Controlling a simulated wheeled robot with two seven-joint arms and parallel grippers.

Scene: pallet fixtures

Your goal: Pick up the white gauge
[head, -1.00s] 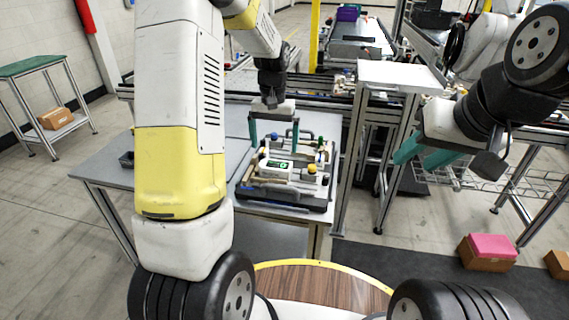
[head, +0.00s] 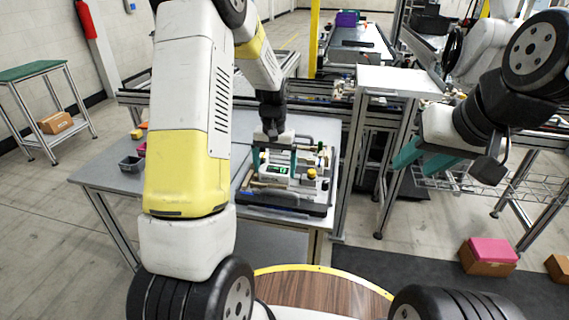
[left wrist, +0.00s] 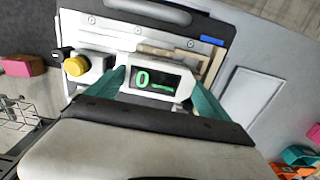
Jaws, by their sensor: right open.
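The white gauge (head: 279,170) has a dark screen with green digits. It sits on the dark fixture plate (head: 314,209) on the grey table. In the left wrist view the gauge (left wrist: 156,82) shows between my two teal left fingers. My left gripper (head: 275,162) points down, with one finger on either side of the gauge. The fingers look very near or touching its sides; whether they grip it I cannot tell. My right gripper (head: 425,160) is open and empty, in the air at the right, far from the gauge.
A yellow knob (head: 311,173) stands on the plate right of the gauge; the knob (left wrist: 76,66) also shows in the left wrist view. A small grey bin (head: 131,164) is on the table's left side. A white-topped stand (head: 400,78) is at right.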

